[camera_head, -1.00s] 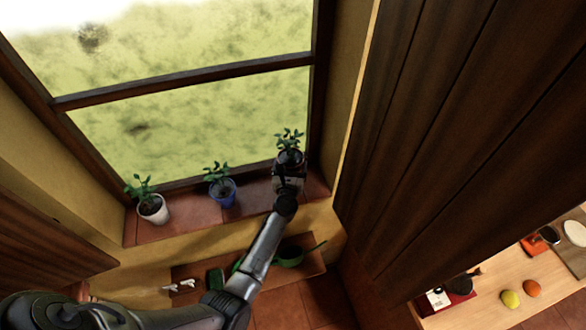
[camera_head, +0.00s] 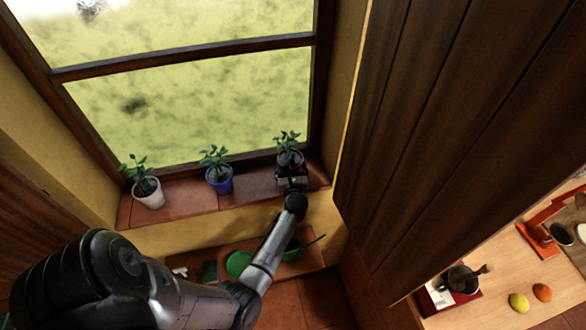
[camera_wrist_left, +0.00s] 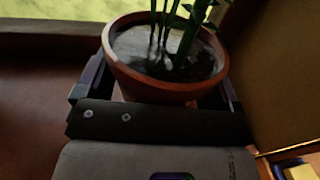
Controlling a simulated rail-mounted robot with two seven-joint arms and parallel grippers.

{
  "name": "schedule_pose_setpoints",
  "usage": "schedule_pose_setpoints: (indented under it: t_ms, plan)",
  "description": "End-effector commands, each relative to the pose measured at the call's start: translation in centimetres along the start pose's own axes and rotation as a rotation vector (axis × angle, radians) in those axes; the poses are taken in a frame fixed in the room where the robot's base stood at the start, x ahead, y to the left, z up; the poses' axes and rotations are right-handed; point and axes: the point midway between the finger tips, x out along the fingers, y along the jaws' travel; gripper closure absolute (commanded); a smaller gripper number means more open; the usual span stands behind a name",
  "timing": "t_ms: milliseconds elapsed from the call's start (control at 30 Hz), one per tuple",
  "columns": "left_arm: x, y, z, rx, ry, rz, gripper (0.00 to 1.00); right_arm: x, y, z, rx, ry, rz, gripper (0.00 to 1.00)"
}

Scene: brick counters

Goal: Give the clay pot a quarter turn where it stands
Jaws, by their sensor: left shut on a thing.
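The clay pot (camera_head: 290,160), reddish-brown with dark soil and a green leafy plant, stands upright at the right end of the tiled window sill (camera_head: 245,192). In the left wrist view its terracotta rim (camera_wrist_left: 160,90) fills the upper middle. My left gripper (camera_head: 291,176) reaches it from the room side and is shut on it. In the left wrist view the fingers of the gripper (camera_wrist_left: 163,85) lie on either side of the pot, below the rim. The pot's lower part is hidden behind the gripper. My right gripper is not in view.
A blue pot (camera_head: 220,182) and a white pot (camera_head: 150,196) with plants stand left on the sill. A side wall is close on the right. Below is a shelf with a green bowl (camera_head: 238,263). A wooden counter (camera_head: 490,312) is at the lower right.

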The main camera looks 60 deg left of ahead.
Motion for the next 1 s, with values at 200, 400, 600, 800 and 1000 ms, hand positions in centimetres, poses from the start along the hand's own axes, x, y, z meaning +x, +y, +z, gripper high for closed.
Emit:
schedule_pose_setpoints:
  t_ms: [200,400,600,800,1000]
  plan:
    - [0.1,-0.3,-0.1,-0.003,-0.002,0.214,0.53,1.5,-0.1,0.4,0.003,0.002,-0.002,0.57]
    - [0.1,-0.4,-0.2,-0.002,-0.002,0.360,0.53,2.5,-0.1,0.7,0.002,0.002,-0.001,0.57]
    - [0.2,-0.5,-0.1,-0.001,-0.002,0.484,0.53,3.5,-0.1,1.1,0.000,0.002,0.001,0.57]
    - [0.1,-0.4,-0.4,0.001,-0.002,0.533,0.53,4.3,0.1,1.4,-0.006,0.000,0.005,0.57]
    - [0.1,-0.5,-0.6,-0.001,-0.003,0.531,0.53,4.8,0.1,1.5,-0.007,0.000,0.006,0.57]
